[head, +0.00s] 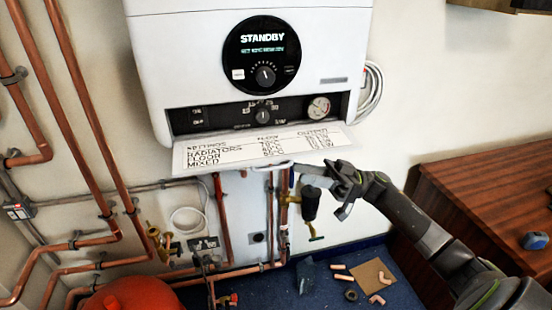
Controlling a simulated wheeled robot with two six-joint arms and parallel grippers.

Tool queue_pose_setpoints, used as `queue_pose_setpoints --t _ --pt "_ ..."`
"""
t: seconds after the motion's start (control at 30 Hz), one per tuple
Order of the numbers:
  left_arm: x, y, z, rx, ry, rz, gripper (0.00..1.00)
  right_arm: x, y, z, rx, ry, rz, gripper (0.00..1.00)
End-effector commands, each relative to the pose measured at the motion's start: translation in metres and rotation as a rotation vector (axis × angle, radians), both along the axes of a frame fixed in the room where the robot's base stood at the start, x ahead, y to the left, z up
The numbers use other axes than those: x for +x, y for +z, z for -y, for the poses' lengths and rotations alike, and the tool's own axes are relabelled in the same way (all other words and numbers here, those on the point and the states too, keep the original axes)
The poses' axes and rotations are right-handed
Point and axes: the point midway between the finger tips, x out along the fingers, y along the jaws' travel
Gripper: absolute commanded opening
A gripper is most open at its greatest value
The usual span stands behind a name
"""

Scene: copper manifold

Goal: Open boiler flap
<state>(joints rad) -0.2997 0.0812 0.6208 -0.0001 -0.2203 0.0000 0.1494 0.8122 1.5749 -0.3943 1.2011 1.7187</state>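The white boiler (170,60) hangs on the wall at the top centre. Its flap (230,150) is hinged down below the control strip and tilts toward me, showing a printed settings table on its inner face. A small pale lip (285,166) shows at the flap's front edge. My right gripper (330,190) is just below and right of that edge, with its fingers apart and nothing seen between them. Whether a finger touches the flap cannot be told. My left gripper is not in view.
The control strip (225,115) with knob and gauge (318,108) is exposed. Copper pipes (85,110) run down the left wall. A red vessel (130,295) stands at the lower left. Loose fittings (343,278) lie on the blue floor. A wooden cabinet (480,200) is at the right.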

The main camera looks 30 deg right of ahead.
Motion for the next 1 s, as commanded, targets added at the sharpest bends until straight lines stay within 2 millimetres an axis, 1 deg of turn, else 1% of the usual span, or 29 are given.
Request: queue_pose_setpoints --t 0.03,0.1,0.2,0.33,0.5,0.8,1.0 --pt "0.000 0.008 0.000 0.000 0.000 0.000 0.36 0.003 0.009 -0.011 0.005 0.002 0.003 0.31" --pt "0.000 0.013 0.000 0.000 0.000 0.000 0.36 0.007 0.015 -0.024 0.006 0.002 0.004 0.31" --pt "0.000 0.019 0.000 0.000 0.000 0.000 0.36 0.012 0.021 -0.040 0.003 0.001 0.004 0.31" --pt "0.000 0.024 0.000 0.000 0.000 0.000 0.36 0.017 0.026 -0.056 0.004 0.000 0.001 0.31" --pt "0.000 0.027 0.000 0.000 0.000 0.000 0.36 0.021 0.029 -0.066 0.002 -0.001 0.000 0.31" --pt "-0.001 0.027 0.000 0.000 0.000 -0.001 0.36 0.021 0.029 -0.068 0.001 -0.002 -0.001 0.31" --pt "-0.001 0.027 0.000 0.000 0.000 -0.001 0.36 0.021 0.029 -0.068 0.001 -0.002 -0.001 0.05"
